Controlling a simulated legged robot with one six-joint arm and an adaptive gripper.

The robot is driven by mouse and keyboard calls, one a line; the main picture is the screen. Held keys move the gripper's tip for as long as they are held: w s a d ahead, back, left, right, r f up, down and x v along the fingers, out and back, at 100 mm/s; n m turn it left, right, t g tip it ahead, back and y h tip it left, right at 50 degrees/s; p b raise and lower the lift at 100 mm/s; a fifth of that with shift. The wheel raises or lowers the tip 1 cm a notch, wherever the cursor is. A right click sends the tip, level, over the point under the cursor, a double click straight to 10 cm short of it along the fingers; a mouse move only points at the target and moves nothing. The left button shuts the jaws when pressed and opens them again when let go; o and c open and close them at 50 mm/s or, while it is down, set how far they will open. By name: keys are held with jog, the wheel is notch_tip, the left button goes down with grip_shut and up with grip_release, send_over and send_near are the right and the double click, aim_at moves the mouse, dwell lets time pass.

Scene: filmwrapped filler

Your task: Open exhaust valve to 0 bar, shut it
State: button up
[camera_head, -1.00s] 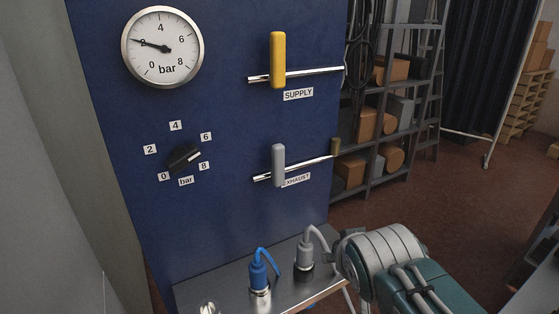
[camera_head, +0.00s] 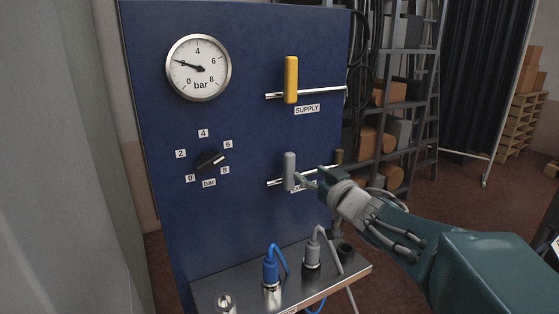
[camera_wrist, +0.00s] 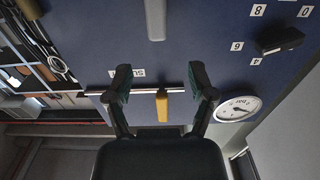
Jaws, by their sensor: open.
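The grey exhaust valve handle (camera_head: 289,171) stands upright across its horizontal pipe on the blue panel. Its EXHAUST label is partly hidden by my gripper (camera_head: 309,182), which is open just right of the handle. I cannot tell whether they touch. In the wrist view, turned upside down, the grey handle (camera_wrist: 155,18) is at the top edge, beyond the spread fingers of my gripper (camera_wrist: 161,80). The round pressure gauge (camera_head: 199,68) reads about 2 bar; it also shows in the wrist view (camera_wrist: 238,108).
The yellow supply handle (camera_head: 291,80) is upright above the exhaust valve. A black knob (camera_head: 209,161) with a bar scale is at left. A metal shelf (camera_head: 240,291) below holds blue (camera_head: 271,267) and grey (camera_head: 312,253) hose connectors. Storage racks (camera_head: 413,103) stand behind at right.

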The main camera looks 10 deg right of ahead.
aim_at(292, 161)
jog(key=x, duration=0.8)
jog(key=shift+w+f, duration=0.15)
jog(key=shift+w, duration=0.3)
jog(key=shift+w+a, duration=0.2)
jog(key=shift+w, duration=0.35)
jog(key=shift+s+d, duration=0.1)
grip_shut()
